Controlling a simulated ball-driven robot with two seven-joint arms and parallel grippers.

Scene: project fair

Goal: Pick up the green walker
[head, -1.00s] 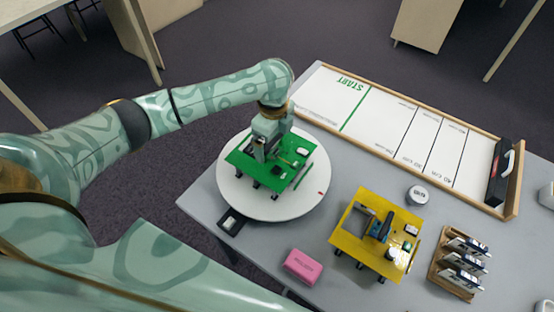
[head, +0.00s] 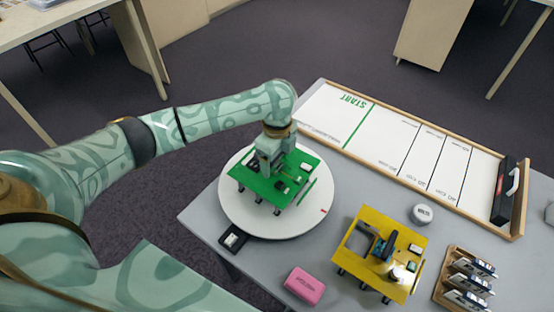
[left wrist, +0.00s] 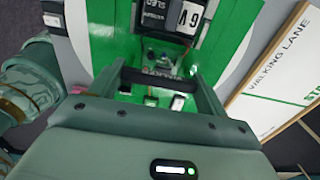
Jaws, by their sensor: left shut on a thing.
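The green walker (head: 292,181), a flat green board with dark legs and small parts on top, is over the round white disc (head: 240,215). My left gripper (head: 268,168) is over its left half and hides part of it. In the left wrist view my left gripper (left wrist: 160,78) is shut on a black handle bar of the green walker (left wrist: 105,45). A black block with white labels stands on the board there. I cannot tell whether the walker's feet touch the disc. My right gripper is not in view.
The yellow walker (head: 362,275) stands to the right on the grey table (head: 335,240). A pink block (head: 305,286), a round white tin (head: 422,214) and a wooden rack (head: 449,294) are near it. The walking lane (head: 395,130) lies behind. A small black device (head: 232,238) is beside the disc.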

